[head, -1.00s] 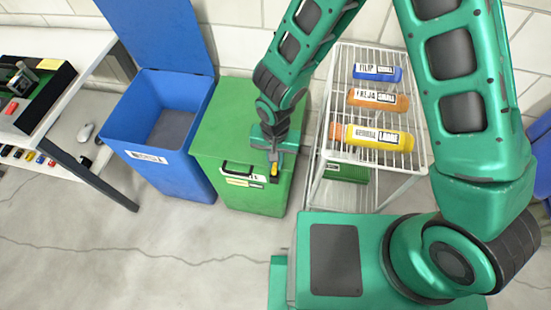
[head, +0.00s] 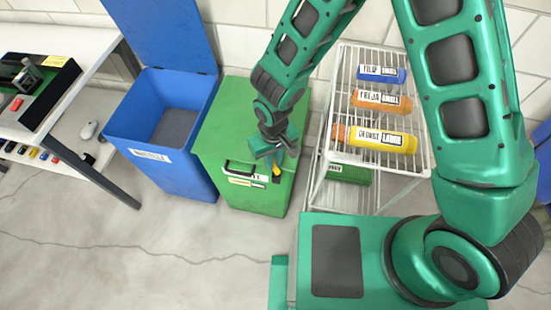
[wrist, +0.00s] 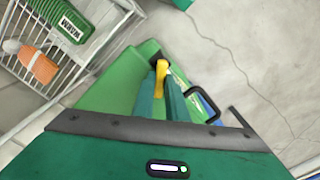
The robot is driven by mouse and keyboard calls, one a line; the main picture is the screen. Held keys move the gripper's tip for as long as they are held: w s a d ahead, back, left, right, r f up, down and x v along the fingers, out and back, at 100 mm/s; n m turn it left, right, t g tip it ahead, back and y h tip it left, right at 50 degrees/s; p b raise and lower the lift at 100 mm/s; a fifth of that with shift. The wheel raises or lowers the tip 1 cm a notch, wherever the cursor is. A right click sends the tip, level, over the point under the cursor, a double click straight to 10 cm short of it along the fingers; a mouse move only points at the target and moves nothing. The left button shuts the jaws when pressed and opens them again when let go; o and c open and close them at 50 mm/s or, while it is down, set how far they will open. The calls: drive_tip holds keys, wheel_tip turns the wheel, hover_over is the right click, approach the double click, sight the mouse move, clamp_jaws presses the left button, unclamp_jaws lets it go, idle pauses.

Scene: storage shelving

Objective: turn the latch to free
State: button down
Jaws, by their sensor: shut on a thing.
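The latch (wrist: 161,76) is a small yellow lever on a dark pivot at the front of the green bin (head: 223,112), whose lid is closed. In the head view the latch (head: 276,179) shows as a small yellow piece below my gripper (head: 275,168). In the wrist view my gripper (wrist: 163,97) has its teal fingers on either side of the lever and is shut on it. The fingers hide part of the lever. A black handle (wrist: 206,105) and a label are beside the latch on the bin's front.
A blue bin (head: 155,147) with its lid raised stands left of the green bin. A wire rack (head: 343,155) with blue, orange and yellow tubes stands close on the right. A table (head: 72,100) is at far left. The floor in front is clear.

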drive_tip(key=n, duration=0.5)
drive_tip(key=shift+s+a+n, duration=0.2)
drive_tip(key=shift+s+n, duration=0.1)
drive_tip(key=shift+s+a+n, duration=0.1)
drive_tip(key=shift+s+n, duration=0.05)
drive_tip(key=shift+n, duration=0.9)
drive_tip(key=shift+s+n, duration=0.15)
drive_tip(key=shift+n, duration=0.9)
drive_tip(key=c, duration=1.8)
unclamp_jaws()
drive_tip(key=shift+o, duration=0.2)
drive_tip(key=shift+r, duration=0.1)
wheel_tip(320, 180, up, 11)
drive_tip(key=shift+f, duration=0.2)
